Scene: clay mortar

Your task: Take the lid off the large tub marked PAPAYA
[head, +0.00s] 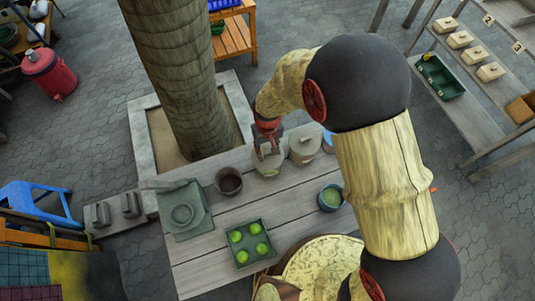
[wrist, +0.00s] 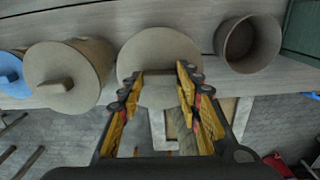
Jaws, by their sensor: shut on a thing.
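A round beige lid with a block handle (wrist: 158,56) is in the middle of the wrist view. My gripper (wrist: 160,95) has its yellow fingers on either side of that handle and is shut on it. In the head view my gripper (head: 267,153) is over a beige lidded tub (head: 268,169) near the far edge of the table. I cannot tell whether the lid sits on the tub or is slightly apart. A second beige lidded tub (head: 304,148) stands to its right and also shows in the wrist view (wrist: 50,60). No PAPAYA marking is readable.
The plank table (head: 205,258) holds a brown cup (head: 229,183), a grey-green device (head: 184,212), a tray of green fruit (head: 250,244) and a green-filled bowl (head: 331,198). A blue-topped thing (head: 328,141) is by the second tub. A tree trunk (head: 180,80) rises behind.

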